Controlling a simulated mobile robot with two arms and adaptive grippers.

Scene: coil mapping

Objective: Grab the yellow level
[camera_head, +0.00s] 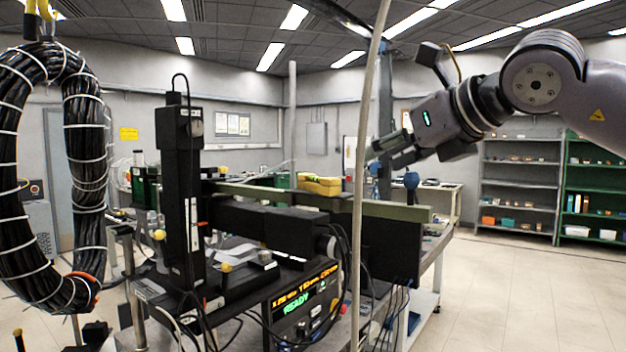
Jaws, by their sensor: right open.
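The yellow level (318,185) is a small yellow block-like piece. It lies on top of the long greenish-grey beam (395,210) of the black machine, left of the thin pale vertical pole. My right gripper (375,158) comes in from the right, open and apart from the level. It is up and to the right of it, with its fingers pointing left. The pole passes close to the fingertips in the picture. My left gripper is not in view.
A black measuring machine (180,190) with a lit display (305,300) fills the middle. A thin pale pole (361,240) stands in front. A thick black cable coil (85,150) hangs at left. Shelves (520,185) stand at the back right. The right floor is clear.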

